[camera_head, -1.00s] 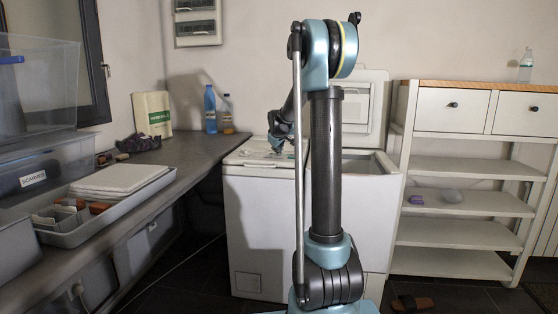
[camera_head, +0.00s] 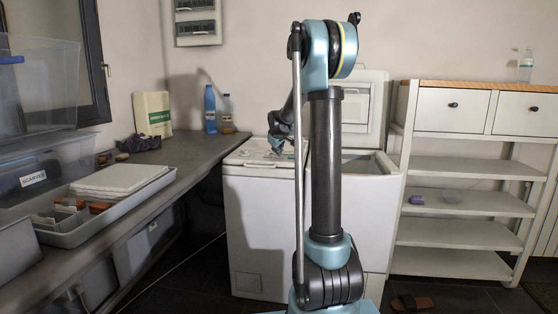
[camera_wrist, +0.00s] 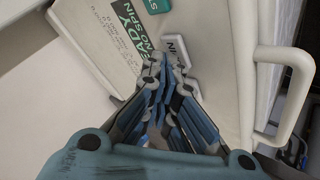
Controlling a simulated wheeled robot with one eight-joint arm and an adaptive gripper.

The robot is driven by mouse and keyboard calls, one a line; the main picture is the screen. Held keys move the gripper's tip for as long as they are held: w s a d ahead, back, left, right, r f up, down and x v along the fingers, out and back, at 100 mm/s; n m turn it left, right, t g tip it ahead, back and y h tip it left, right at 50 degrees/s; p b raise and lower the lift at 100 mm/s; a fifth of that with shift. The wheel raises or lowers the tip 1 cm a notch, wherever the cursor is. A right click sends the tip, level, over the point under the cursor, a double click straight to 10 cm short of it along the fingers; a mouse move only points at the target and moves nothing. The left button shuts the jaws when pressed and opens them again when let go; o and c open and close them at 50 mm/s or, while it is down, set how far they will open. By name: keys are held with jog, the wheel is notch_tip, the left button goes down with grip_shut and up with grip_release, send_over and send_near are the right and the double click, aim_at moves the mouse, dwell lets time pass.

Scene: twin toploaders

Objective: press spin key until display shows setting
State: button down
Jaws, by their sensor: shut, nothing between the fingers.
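The twin-tub washer (camera_head: 253,225) stands behind my arm, its left top panel facing up and its right lid raised. In the wrist view its dark green display (camera_wrist: 130,28) shows light letters, partly cut off and upside-angled, reading "...ADY" and "NO SPIN". A pale key (camera_wrist: 179,50) with dark letters, of which "IN" shows, lies beside the display, partly hidden by my fingers. My gripper (camera_wrist: 165,70) is shut and empty, its tips over or at this key; I cannot tell whether they touch it. In the head view my gripper (camera_head: 278,148) is at the panel.
A teal key (camera_wrist: 157,5) is at the top edge of the wrist view. A white handle (camera_wrist: 290,95) sticks out at the right. A counter (camera_head: 165,162) with a tray and bottles runs along the left; a shelf unit (camera_head: 455,264) stands at the right.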

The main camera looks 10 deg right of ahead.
jog(key=shift+r, duration=0.65)
jog(key=shift+r, duration=0.15)
jog(key=shift+r, duration=2.35)
jog(key=s+d+f+m+g, duration=0.1)
jog(key=s+f+m+g, duration=0.15)
jog(key=s, duration=1.25)
jog(key=s+d+f+m+g, duration=0.15)
jog(key=s+f, duration=0.25)
jog(key=s, duration=1.2)
jog(key=s+f+m+g, duration=0.1)
jog(key=s+f, duration=0.4)
jog(key=s, duration=0.3)
jog(key=s+a+f+m+g, duration=0.1)
jog(key=s+f, duration=0.4)
jog(key=s, duration=0.4)
jog(key=s+f+m+g+y, duration=0.1)
jog(key=s+f, duration=0.5)
jog(key=s, duration=0.2)
jog(key=shift+s+a+m, duration=0.25)
jog(key=shift+s+m, duration=0.05)
